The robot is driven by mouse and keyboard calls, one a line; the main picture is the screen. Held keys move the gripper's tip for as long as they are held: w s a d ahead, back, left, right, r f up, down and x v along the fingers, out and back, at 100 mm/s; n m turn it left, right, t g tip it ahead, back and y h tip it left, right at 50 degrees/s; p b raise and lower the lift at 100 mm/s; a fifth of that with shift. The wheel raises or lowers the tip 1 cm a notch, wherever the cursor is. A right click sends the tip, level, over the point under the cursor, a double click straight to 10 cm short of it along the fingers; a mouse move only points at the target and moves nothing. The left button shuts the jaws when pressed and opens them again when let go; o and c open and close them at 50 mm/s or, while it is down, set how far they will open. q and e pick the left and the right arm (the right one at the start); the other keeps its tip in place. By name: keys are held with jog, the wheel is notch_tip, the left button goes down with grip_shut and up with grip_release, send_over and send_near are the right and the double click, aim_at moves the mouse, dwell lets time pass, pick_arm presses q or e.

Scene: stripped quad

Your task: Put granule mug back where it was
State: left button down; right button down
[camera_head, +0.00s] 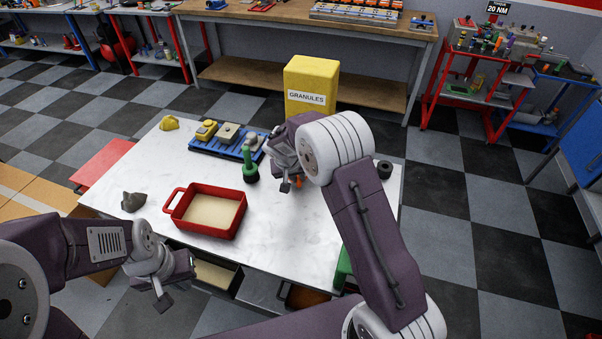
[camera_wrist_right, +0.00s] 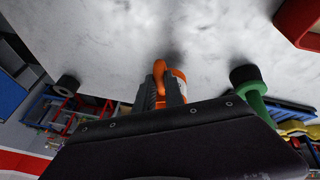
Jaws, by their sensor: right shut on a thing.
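In the head view my right gripper (camera_head: 290,184) is over the right part of the white table, with a little orange of the granule mug (camera_head: 298,181) showing by its fingers. In the right wrist view the orange mug (camera_wrist_right: 180,84) shows with its handle beside my dark gripper, which is shut on it. I cannot tell whether the mug touches the table. The yellow granules bin (camera_head: 312,78) stands behind the table's far edge. My left gripper (camera_head: 165,288) is low at the front left, with nothing seen in it; its finger gap is unclear.
A red tray (camera_head: 178,206) of beige material sits on the white table (camera_head: 305,235). A green object with a black end (camera_head: 249,165), a blue rack (camera_head: 205,150), a yellow lump (camera_head: 169,123), a grey lump (camera_head: 133,201) and a black ring (camera_head: 384,169) surround it. The front middle is clear.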

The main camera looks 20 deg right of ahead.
jog(key=shift+w+d, duration=0.6)
jog(key=shift+w, duration=0.2)
jog(key=shift+w+d+p, duration=0.15)
jog(key=shift+p, duration=0.2)
jog(key=f, duration=0.3)
jog(key=shift+w+d+f, duration=0.15)
jog(key=shift+w+f, duration=0.1)
jog(key=shift+f, duration=0.1)
jog(key=shift+s+f, duration=0.1)
jog(key=c, duration=1.4)
grip_release()
jog(key=shift+c, duration=0.2)
